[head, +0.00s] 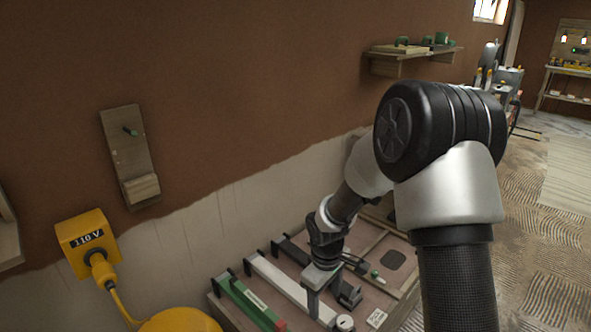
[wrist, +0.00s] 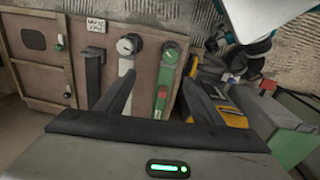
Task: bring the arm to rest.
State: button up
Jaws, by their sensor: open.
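My arm reaches forward and down over a wood-framed pinkish panel (head: 227,311) beside the wall. My gripper (head: 331,297) is low over the panel, near its white bar (head: 282,278) and dark bar (head: 298,256). In the wrist view my gripper (wrist: 160,92) has its two dark fingers spread apart, with nothing seen held between them. The panel (wrist: 146,92) there shows a dark bar, a white bar with a round knob, and a green bar (wrist: 167,78) with a red part. Whether a finger touches a bar I cannot tell.
A yellow box (head: 84,238) with a cable is at the left, above a yellow rounded thing (head: 180,321). A wooden wall bracket (head: 131,160) and a shelf (head: 400,62) are on the brown wall. Trowel-marked floor lies open at the right. Clutter including a green box (wrist: 290,140) shows in the wrist view.

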jog(key=s+d+r+m+t, duration=0.1)
jog(key=s+d+r+m, duration=0.15)
jog(key=r, duration=0.65)
jog(key=s+d+r+m+t, duration=0.15)
jog(key=s+r, duration=0.25)
jog(key=r, duration=0.6)
jog(key=s+d+r+m+t, duration=0.1)
jog(key=s+r+m, duration=0.2)
jog(key=s+r, duration=0.3)
jog(key=s+d+r+m+t, duration=0.15)
jog(key=s+r, duration=0.25)
jog(key=s, duration=0.5)
notch_tip(320, 180, up, 22)
jog(key=p, duration=2.1)
jog(key=shift+a+m+p, duration=0.2)
jog(key=shift+m+p, duration=0.2)
jog(key=shift+m, duration=0.05)
